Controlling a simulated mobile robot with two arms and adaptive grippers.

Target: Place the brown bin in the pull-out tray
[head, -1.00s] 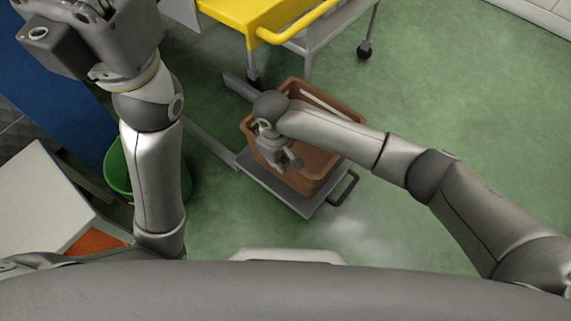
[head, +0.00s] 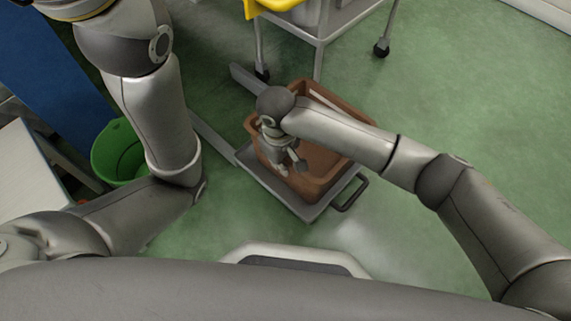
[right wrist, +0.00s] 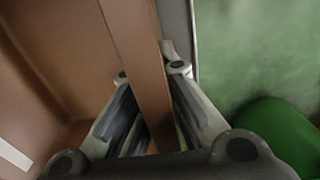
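The brown bin (head: 345,113) is an open, empty-looking tub in the middle of the head view. It is over the grey pull-out tray (head: 318,208), which has a dark handle at its right corner; I cannot tell whether the bin rests fully on it. My right gripper (head: 285,167) points down at the bin's near left side. In the right wrist view its fingers (right wrist: 148,75) straddle the brown wall (right wrist: 132,40), one on each side, and appear closed against it. My left arm shows at the left, but its gripper is outside the head view.
A green bucket (head: 112,150) stands at the left by a blue panel (head: 45,70). Green floor is clear to the right.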

